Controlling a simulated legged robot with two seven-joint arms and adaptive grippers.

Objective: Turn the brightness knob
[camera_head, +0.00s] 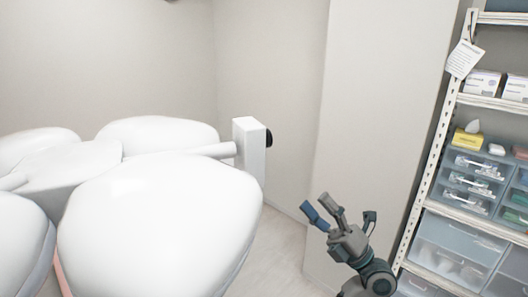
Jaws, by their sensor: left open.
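A dark round knob (268,138) sits on the right side of a white box (249,146). The box is at the end of a short white arm from a large white lamp (160,225) with several rounded heads. I take this knob to be the brightness knob; only its edge shows. My left gripper (341,212) is open and empty, below and to the right of the knob and clearly apart from it in the picture. Its fingers point up. My right gripper is not in view.
The lamp heads fill the left and lower left. A shelf rack (440,150) with clear drawers (473,178), boxes and a hanging paper tag (463,60) stands at the right. Pale wall and a strip of bare floor (280,250) lie between lamp and rack.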

